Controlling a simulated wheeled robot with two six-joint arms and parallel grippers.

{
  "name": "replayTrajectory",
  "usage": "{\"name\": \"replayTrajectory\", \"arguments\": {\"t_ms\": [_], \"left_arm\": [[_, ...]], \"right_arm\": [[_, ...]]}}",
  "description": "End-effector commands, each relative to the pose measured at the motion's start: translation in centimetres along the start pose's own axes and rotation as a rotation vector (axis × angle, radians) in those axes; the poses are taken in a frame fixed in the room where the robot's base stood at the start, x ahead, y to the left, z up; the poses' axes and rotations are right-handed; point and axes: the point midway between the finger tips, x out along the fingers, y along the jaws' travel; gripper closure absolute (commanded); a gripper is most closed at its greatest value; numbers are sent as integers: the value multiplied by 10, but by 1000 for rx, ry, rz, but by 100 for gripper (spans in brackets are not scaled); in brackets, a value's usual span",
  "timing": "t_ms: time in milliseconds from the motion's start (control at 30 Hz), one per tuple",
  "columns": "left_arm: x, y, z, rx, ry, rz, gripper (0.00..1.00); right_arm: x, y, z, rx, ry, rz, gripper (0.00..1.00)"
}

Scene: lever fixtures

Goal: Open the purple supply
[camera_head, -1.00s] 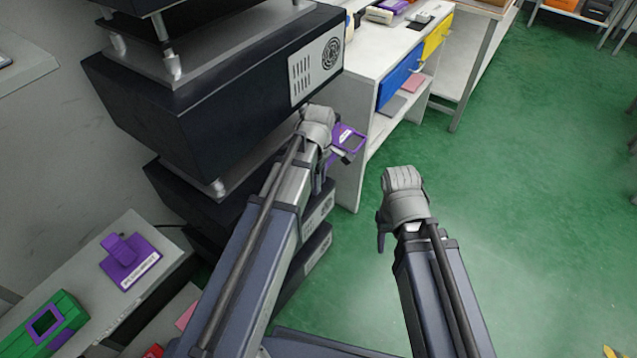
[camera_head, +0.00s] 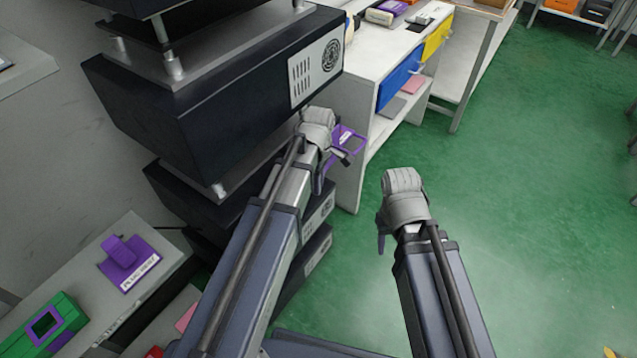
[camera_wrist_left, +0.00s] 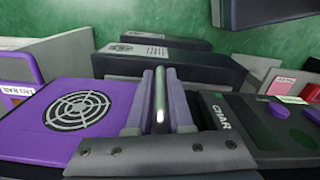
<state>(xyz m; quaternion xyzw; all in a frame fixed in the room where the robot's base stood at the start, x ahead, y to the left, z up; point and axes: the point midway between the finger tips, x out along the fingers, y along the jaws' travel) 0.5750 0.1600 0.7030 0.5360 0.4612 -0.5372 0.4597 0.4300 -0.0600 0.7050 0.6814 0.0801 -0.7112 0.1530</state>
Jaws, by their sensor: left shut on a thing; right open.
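My left gripper (camera_head: 328,150) is beside the dark stacked units, next to a purple frame-shaped part with a white label (camera_head: 347,139). In the left wrist view its fingers (camera_wrist_left: 160,112) are shut around a thin, shiny grey bar (camera_wrist_left: 160,95) between them. A purple panel with a round black grille (camera_wrist_left: 80,110) lies left of the fingers. I cannot tell which purple item is the supply. A purple fixture with a raised purple piece and white label (camera_head: 148,268) sits on the bench at lower left. My right gripper (camera_head: 381,238) is open and empty over the floor.
Dark stacked units (camera_head: 230,90) stand close to my left arm. A white bench (camera_head: 385,45) with blue and yellow fronts is beyond. A green box (camera_head: 40,325) with a purple-rimmed opening is at lower left. The green floor (camera_head: 540,200) at right is clear.

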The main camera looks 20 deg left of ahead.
Motion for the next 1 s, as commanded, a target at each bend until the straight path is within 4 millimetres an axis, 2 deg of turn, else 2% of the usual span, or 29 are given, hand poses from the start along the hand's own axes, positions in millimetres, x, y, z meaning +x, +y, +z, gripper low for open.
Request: {"name": "replayTrajectory", "arguments": {"t_ms": [667,767,1000], "left_arm": [[0,-3,1,-1,0,-2,100],[0,-6,15,2,0,-2,100],[0,-19,81,6,0,-2,100]], "right_arm": [[0,0,0,0,0,0,50],[0,0,0,0,0,0,50],[0,0,0,0,0,0,50]]}}
